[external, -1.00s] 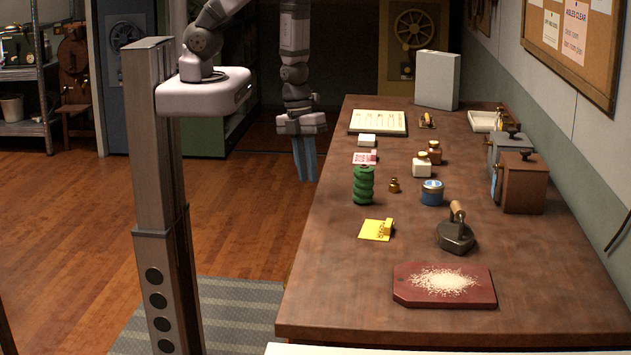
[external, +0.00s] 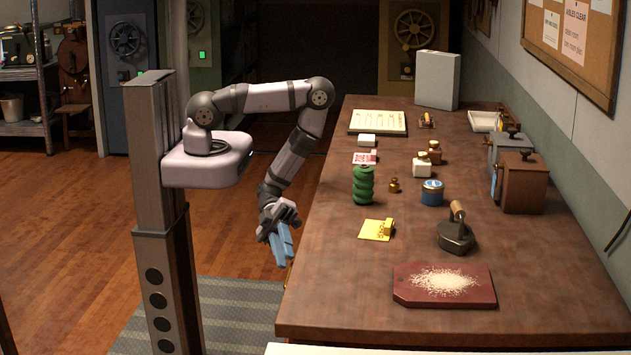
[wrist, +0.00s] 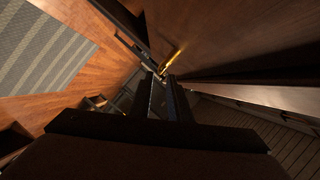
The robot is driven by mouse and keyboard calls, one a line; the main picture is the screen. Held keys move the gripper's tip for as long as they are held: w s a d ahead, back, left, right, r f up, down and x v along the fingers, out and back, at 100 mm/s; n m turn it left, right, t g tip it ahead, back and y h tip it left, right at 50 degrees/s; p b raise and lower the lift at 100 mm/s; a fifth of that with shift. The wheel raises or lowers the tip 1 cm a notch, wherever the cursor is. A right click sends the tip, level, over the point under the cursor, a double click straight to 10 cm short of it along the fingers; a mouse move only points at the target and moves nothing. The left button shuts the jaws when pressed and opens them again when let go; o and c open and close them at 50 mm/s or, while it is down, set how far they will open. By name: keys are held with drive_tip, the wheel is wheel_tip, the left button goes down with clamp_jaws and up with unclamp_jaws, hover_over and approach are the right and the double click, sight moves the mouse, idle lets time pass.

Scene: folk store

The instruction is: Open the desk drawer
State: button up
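The brown wooden desk (external: 330,290) runs along the right side in the external view. Its drawer front is on the side facing my arm and is mostly hidden there. A thin brass handle (external: 289,274) shows at that side, and it appears as a bright bar in the wrist view (wrist: 173,57), beside the dark wooden front (wrist: 235,45). My gripper (external: 285,258) has blue fingers pointing down next to the desk's left edge. In the wrist view its fingertips (wrist: 162,78) are a narrow gap apart, close to the handle's near end. Contact cannot be told.
The desktop holds a green spool (external: 363,186), a yellow card (external: 377,230), an iron (external: 456,232) and a red board (external: 445,287) with pale grains. A grey striped rug (external: 240,310) lies on the floor beside the desk. The floor left of the desk is open.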

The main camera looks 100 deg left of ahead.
idle(0.3)
drive_tip(key=shift+p+x, duration=0.9)
drive_tip(key=shift+x, duration=2.75)
clamp_jaws()
